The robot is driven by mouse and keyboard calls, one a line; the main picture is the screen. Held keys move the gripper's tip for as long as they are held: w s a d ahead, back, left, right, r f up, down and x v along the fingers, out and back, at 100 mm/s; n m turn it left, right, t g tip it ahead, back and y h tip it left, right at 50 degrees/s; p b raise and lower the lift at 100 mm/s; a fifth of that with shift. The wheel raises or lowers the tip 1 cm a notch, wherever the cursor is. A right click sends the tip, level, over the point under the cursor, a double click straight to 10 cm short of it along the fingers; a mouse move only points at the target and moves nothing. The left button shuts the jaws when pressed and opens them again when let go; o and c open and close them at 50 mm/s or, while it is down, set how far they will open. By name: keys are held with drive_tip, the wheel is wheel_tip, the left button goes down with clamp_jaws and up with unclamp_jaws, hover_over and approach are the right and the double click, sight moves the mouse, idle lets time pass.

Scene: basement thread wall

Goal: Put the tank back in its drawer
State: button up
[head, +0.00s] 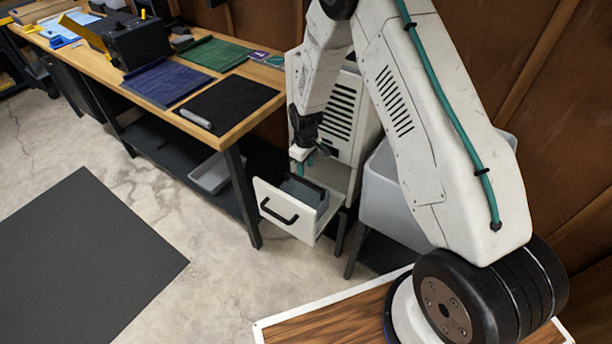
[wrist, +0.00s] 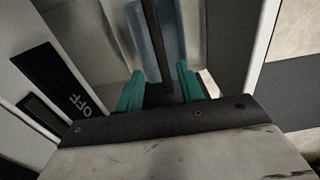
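The tank (head: 299,191), a bluish translucent box with a dark bar (head: 309,185) across its top, sits in the pulled-out white drawer (head: 290,216). The drawer has a black handle on its front. My gripper (head: 303,161) is just above the tank, pointing down. In the wrist view my gripper (wrist: 160,88) has its teal fingers apart, on either side of the dark bar (wrist: 158,35). The fingers look clear of the bar. The tank's bluish wall (wrist: 145,35) shows beyond them. The tank's lower part is hidden by the drawer front.
The drawer belongs to a white vented cabinet (head: 350,125). A long wooden workbench (head: 240,125) with mats stands to the left, with a grey bin (head: 214,172) on its lower shelf. A large grey tub (head: 385,205) is to the right. The floor in front is clear.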

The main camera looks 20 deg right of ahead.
drive_tip(key=s+d+r+m, duration=0.1)
drive_tip(key=s+r, duration=0.4)
drive_tip(key=r, duration=0.6)
drive_tip(key=s+r+m, duration=0.1)
drive_tip(key=s+r, duration=0.3)
drive_tip(key=r, duration=0.7)
drive_tip(key=s+d+r+m, duration=0.15)
drive_tip(key=s+r, duration=0.35)
drive_tip(key=r, duration=0.7)
drive_tip(key=s+r+m, duration=0.2)
drive_tip(key=s+r, duration=0.2)
drive_tip(key=s, duration=0.8)
drive_tip(key=s+r+m+t, duration=0.1)
drive_tip(key=s+r, duration=0.3)
drive_tip(key=s, duration=0.8)
drive_tip(key=shift+d+r+m, duration=0.2)
drive_tip(key=shift+d+m, duration=0.15)
